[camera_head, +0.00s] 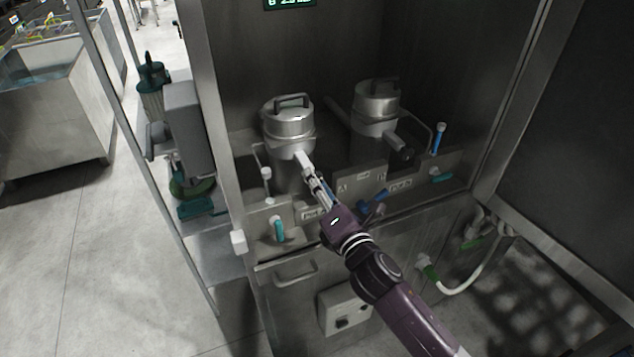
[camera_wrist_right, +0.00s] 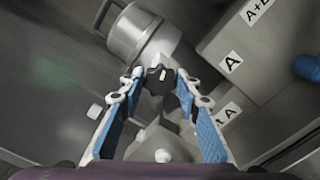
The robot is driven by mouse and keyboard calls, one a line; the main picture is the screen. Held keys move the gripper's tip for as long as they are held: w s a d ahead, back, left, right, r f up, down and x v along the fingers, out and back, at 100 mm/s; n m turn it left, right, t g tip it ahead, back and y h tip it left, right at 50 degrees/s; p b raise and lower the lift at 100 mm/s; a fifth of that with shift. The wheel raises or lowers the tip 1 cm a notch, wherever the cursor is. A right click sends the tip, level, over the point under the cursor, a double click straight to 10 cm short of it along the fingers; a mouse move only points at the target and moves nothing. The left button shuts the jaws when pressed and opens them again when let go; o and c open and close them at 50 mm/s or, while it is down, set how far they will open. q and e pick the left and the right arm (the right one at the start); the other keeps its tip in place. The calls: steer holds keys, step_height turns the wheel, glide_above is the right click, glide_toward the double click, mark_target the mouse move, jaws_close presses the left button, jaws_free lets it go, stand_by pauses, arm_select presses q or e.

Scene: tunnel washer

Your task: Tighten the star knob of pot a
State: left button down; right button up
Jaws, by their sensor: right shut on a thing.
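Pot a (camera_head: 288,122) is the left of two silver lidded pots in the steel cabinet, behind the plate labelled A. It also shows at the top of the right wrist view (camera_wrist_right: 138,34). Its black star knob (camera_wrist_right: 160,82) is on the pot's near side, between the fingertips of my right gripper (camera_wrist_right: 158,76). The gripper is shut on the knob, with its blue-padded fingers on either side. In the head view my right gripper (camera_head: 312,176) reaches up to the pot's front stub and hides the knob. My left gripper is out of view.
A second pot (camera_head: 377,105) with its own black knob (camera_head: 407,155) stands to the right. A blue-handled lever (camera_head: 438,138), teal handles (camera_head: 279,229) and a blue valve handle (camera_head: 372,200) are close by. Cabinet posts bound both sides.

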steer(key=m+p, duration=0.2)
steer(key=m, duration=2)
steer(key=shift+f, duration=0.2)
stand_by(0.4)
steer(key=o, duration=1.2)
steer(key=shift+c, duration=0.2)
steer(key=shift+s, duration=0.1)
